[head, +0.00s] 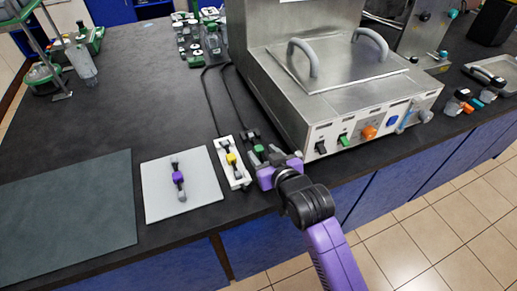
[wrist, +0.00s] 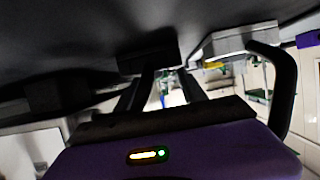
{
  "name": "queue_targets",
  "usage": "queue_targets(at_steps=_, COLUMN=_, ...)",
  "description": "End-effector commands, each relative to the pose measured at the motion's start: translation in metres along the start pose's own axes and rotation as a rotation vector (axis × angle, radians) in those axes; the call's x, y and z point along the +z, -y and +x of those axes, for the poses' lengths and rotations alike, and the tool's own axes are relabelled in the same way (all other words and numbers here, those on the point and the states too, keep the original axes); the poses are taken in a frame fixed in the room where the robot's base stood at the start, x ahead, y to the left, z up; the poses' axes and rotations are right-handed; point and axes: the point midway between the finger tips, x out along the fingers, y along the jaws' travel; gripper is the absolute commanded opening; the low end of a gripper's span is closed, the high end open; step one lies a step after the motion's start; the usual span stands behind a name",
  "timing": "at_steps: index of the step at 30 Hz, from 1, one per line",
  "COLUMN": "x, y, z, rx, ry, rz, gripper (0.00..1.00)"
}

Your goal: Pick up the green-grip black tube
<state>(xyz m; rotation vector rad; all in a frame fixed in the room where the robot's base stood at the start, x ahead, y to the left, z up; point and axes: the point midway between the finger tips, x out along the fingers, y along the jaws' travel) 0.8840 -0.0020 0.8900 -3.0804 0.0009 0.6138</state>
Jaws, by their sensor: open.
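The green-grip black tube (head: 259,151) lies at the bench's front edge, just left of the steel unit. Its green grip shows in the head view between dark end parts. My gripper (head: 274,167) is beside it, close to its right front side; I cannot tell whether they touch. In the wrist view my gripper (wrist: 168,88) points its two dark fingers forward with a gap between them. Nothing is seen held in the gap. I cannot make out the green grip surely in that view.
A white holder with a yellow-grip piece (head: 232,160) stands close left. A purple-grip piece (head: 178,178) lies on a pale plate (head: 153,207). The steel unit (head: 335,100) with front knobs blocks the right. A dark mat (head: 70,205) lies far left; open bench lies behind.

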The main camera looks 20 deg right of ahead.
Motion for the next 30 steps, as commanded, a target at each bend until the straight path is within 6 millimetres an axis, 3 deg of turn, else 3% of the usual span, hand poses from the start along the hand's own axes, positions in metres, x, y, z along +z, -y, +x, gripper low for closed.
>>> queue_targets(at_steps=5, x=0.0, y=0.001, z=0.02, rx=-0.001, ry=0.0, rz=-0.001, gripper=0.49)
queue_targets(at_steps=13, x=0.0, y=0.001, z=0.023, rx=-0.001, ry=-0.001, rz=-0.001, gripper=0.49)
queue_targets(at_steps=21, x=0.0, y=0.001, z=0.023, rx=-0.001, ry=-0.001, rz=-0.001, gripper=0.0)
queue_targets(at_steps=30, x=-0.001, y=0.001, z=0.022, rx=-0.001, ry=-0.001, rz=-0.001, gripper=0.0)
